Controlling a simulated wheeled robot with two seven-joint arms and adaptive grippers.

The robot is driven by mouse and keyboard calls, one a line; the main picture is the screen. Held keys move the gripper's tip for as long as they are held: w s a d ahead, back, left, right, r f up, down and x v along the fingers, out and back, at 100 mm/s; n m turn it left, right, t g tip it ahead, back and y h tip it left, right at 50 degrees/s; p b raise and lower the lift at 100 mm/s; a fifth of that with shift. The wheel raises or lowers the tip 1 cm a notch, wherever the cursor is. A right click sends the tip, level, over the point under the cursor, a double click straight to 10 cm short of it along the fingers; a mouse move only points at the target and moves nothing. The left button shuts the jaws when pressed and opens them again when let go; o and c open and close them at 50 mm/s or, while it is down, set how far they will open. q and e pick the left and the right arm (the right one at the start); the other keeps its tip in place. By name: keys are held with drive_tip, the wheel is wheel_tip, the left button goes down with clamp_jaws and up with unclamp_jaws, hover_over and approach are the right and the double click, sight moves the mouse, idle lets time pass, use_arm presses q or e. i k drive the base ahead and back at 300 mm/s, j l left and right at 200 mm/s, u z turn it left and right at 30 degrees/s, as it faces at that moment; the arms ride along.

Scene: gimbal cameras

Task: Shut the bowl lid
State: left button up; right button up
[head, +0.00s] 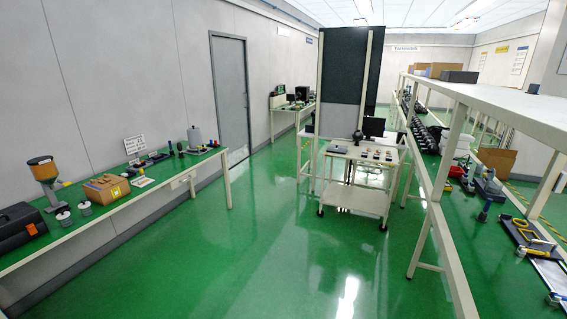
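A brown, bowl-shaped vessel (42,168) stands on a grey stand at the far left, on the green-topped workbench. I cannot tell whether it is the task's bowl, or whether it has a lid. No other bowl or lid can be made out in the head view. Neither of my grippers is in view.
The green workbench (150,190) along the left wall holds a cardboard box (106,189), a black case (20,226) and small tools. A white cart (357,201) stands ahead by a dark panel (345,65). A long white shelf rack (500,110) lines the right. The green floor between is clear.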

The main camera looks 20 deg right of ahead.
sight(491, 172)
drive_tip(key=i+l+z, duration=0.1)
drive_tip(key=i+z, duration=1.3)
drive_tip(key=i, duration=0.15)
drive_tip(key=i+j+z, duration=0.2)
drive_tip(key=i+z, duration=0.3)
drive_tip(key=i+j+z, duration=0.45)
drive_tip(key=i, duration=0.25)
drive_tip(key=i+j+z, duration=0.5)
